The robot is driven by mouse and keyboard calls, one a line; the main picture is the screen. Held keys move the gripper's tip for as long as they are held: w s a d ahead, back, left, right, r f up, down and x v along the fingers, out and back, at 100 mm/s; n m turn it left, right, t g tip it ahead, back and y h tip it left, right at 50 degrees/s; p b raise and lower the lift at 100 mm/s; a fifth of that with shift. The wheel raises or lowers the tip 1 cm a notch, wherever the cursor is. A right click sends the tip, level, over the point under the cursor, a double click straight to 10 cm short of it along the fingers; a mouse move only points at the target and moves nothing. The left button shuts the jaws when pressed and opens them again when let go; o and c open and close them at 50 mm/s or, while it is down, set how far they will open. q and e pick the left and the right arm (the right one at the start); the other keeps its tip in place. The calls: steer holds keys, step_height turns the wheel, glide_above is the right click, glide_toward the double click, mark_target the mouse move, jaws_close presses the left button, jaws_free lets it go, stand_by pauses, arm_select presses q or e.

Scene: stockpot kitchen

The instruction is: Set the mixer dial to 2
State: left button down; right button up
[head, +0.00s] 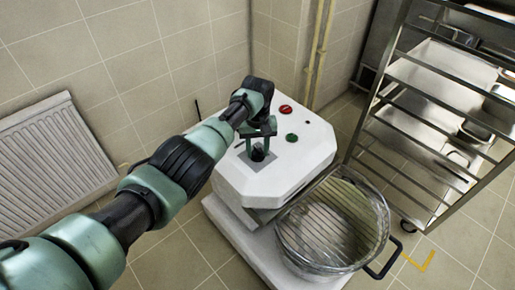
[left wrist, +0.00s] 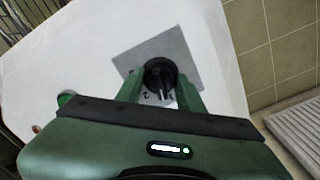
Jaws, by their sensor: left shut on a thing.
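The mixer (head: 270,178) is a white floor machine in the middle of the head view, with a flat top. On its top is a grey square plate (left wrist: 188,58) with a black dial (left wrist: 160,73). My left gripper (head: 259,152) reaches down onto the dial, and its two green fingers are shut on it from either side. In the left wrist view the dial sits between the fingertips. My right gripper is not in view.
A red button (head: 286,110) and a green button (head: 292,138) sit on the mixer top near the dial. A metal bowl (head: 332,228) with a black handle stands at the mixer's front. A steel rack (head: 425,120) stands right, a radiator (head: 52,150) left.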

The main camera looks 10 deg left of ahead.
arm_select(q)
steer(key=m, duration=0.4)
steer(key=shift+m+p, duration=0.3)
steer(key=shift+m, duration=2.2)
steer(key=c, duration=0.9)
jaws_free()
